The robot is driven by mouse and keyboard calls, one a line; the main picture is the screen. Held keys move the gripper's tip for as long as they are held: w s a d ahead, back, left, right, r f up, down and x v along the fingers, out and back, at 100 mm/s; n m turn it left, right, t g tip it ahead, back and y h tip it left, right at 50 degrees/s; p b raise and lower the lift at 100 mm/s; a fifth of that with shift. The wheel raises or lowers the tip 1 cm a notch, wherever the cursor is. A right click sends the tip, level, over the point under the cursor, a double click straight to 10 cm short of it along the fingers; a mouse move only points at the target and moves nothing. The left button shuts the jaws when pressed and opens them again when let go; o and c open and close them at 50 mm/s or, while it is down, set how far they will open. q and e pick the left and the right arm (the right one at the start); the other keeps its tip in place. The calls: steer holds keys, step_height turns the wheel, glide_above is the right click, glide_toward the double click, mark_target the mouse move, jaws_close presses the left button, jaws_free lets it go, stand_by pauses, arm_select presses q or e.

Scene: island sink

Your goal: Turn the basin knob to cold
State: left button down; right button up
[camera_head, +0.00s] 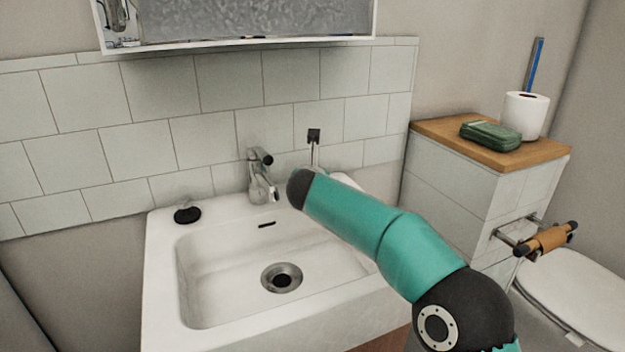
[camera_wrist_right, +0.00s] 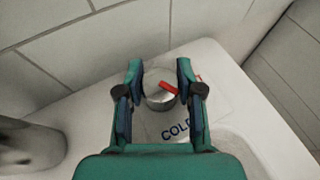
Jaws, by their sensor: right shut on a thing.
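The basin knob (camera_wrist_right: 160,88) is a round silver knob with a red pointer, on the white sink top in the right wrist view. The pointer lies slanted from upper left to lower right. Dark "COLD" lettering (camera_wrist_right: 176,131) is printed below the knob, partly covered by a finger. My right gripper (camera_wrist_right: 158,80) has one finger on each side of the knob and is shut on it. In the head view my teal right arm reaches over the right of the sink, hiding the knob and most of the gripper. My left gripper is out of view.
A metal faucet (camera_head: 262,178) stands at the back of the white sink (camera_head: 163,262); it shows blurred in the right wrist view (camera_wrist_right: 28,145). A black round item (camera_head: 187,214) lies on the back left corner. A tiled wall is close behind.

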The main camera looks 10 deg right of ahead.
stand_by(0.4)
steer(key=o, duration=1.2)
steer(key=shift+c, duration=0.2)
steer(key=v, duration=1.2)
steer(key=shift+a+f, duration=0.1)
